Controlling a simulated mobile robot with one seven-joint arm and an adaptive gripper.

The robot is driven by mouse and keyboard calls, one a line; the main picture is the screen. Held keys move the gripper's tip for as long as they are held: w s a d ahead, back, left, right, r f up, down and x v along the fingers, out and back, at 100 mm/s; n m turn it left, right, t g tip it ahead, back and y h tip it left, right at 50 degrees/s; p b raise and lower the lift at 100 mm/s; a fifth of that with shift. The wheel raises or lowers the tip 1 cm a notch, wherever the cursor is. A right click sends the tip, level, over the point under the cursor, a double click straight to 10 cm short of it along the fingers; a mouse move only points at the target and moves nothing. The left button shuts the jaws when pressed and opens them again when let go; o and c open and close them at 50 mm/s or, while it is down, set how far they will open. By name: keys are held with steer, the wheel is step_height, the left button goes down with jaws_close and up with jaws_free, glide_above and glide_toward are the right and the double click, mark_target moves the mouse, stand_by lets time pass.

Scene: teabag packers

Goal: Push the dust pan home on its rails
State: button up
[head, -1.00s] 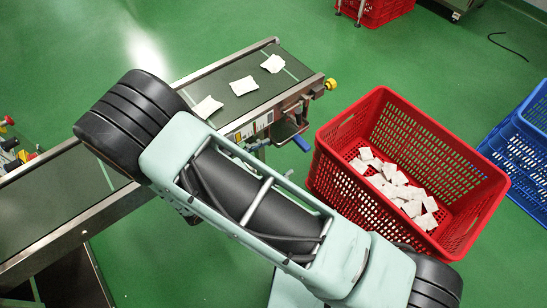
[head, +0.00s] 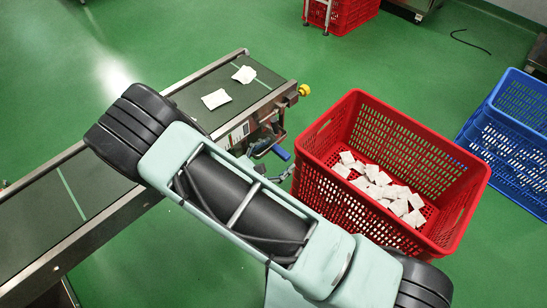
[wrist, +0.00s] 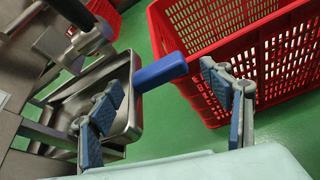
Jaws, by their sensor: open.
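The dust pan (wrist: 124,122) is a shallow metal tray under the end of the conveyor, with a blue handle (wrist: 160,72) pointing out toward the red crate. In the head view the blue handle (head: 281,153) shows below the belt's end, beside my arm. My gripper (wrist: 161,80) is open and empty, its blue-padded fingers spread on either side of the handle in the picture. The left finger overlaps the tray's front in view; I cannot tell if it touches.
A red crate (head: 318,178) with several teabags stands close right of the pan, also filling the upper right of the wrist view (wrist: 215,100). Blue crates (head: 500,150) stand at the far right. Green floor is open behind.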

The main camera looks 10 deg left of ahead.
steer(key=shift+c, duration=0.5)
steer(key=c, duration=1.3)
steer(key=shift+c, duration=0.3)
steer(key=shift+w+a, duration=0.1)
steer(key=shift+a, duration=0.05)
